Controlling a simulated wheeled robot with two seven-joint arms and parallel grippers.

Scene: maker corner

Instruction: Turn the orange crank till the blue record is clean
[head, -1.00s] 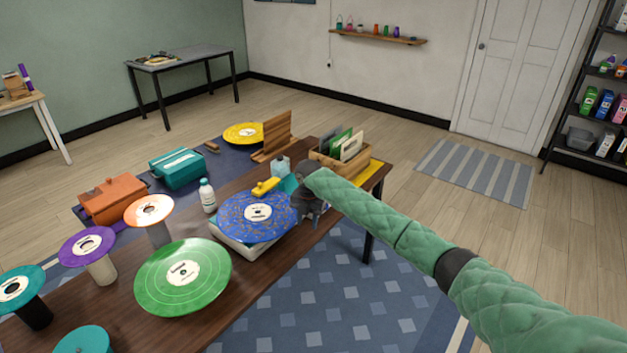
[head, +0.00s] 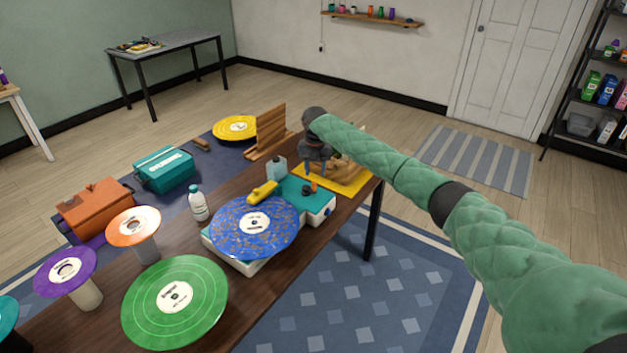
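The blue record (head: 238,233) lies on the white and teal cleaning machine (head: 318,205) on the wooden table. Brownish specks cover its blue surface around the white label. A yellow arm piece (head: 262,193) reaches over the record's far edge. The small orange crank (head: 313,186) stands at the right end of the machine's teal top. My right gripper (head: 315,170) points down just above and behind the crank. Its two fingers are apart with nothing seen between them. Whether a finger touches the crank cannot be told. My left gripper is out of view.
A green record (head: 150,305) and stands with purple (head: 52,279) and orange (head: 124,233) discs are at the left. A white bottle (head: 198,207) and a clear bluish container (head: 277,170) stand behind the machine.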

